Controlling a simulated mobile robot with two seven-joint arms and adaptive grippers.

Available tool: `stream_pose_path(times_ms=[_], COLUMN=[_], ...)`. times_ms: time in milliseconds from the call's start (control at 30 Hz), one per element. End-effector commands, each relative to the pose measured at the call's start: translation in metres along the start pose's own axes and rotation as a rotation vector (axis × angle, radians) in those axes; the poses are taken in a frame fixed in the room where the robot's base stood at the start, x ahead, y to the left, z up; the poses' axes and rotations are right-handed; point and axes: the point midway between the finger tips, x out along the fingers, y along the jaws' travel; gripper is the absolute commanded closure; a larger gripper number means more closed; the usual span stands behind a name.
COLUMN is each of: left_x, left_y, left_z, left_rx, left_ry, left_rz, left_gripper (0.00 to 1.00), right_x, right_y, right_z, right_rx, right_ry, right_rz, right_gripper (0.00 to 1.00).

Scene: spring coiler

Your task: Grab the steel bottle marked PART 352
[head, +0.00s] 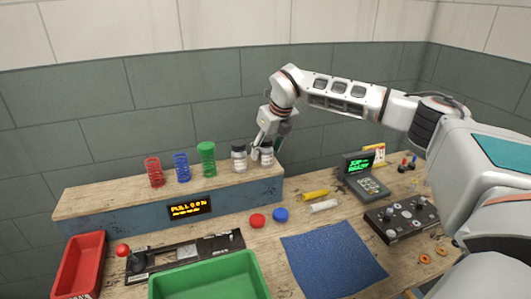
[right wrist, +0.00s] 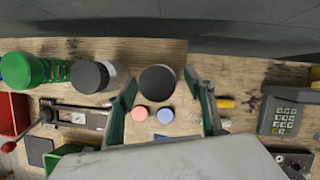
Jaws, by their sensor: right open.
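Two steel bottles with dark caps stand upright at the right end of the raised wooden shelf: a left bottle (head: 239,160) and a right bottle (head: 267,157). Their label text is too small to read, so I cannot tell which is PART 352. My right gripper (head: 267,145) is open and points down at the right bottle, partly covering it. In the right wrist view, the right bottle's dark cap (right wrist: 157,82) lies between the two spread fingers (right wrist: 161,78). The left bottle (right wrist: 92,76) is outside the left finger there. My left gripper is not in view.
A green spring (head: 207,158), blue spring (head: 181,167) and red spring (head: 153,172) stand left of the bottles on the shelf (head: 110,200). Red and blue discs, a blue mat (head: 333,258), a keypad terminal (head: 366,178) and a green bin (head: 210,278) are on the bench below.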

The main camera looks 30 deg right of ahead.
Motion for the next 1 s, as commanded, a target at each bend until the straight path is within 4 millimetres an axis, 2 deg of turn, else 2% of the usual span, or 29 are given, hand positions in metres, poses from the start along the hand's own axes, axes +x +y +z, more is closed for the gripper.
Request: stream_pose_path(times_ms=[100,367,567,1000], left_x=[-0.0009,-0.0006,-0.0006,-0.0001], left_y=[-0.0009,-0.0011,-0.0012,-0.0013], left_z=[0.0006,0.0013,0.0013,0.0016], left_rx=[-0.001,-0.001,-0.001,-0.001], left_ry=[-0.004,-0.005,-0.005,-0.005], left_rz=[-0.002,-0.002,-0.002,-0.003], left_gripper=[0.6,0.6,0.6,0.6], right_x=[0.0111,0.0137,0.0136,0.0072], right_y=[0.0005,0.0004,0.0004,0.0004], right_z=[-0.0005,-0.0005,-0.0006,0.0031], right_rx=[0.001,0.001,0.0,0.0], right_ry=[0.002,0.001,0.001,-0.003], right_rz=[0.001,0.001,0.001,0.001], right_gripper=[0.47,0.47,0.95,0.95])
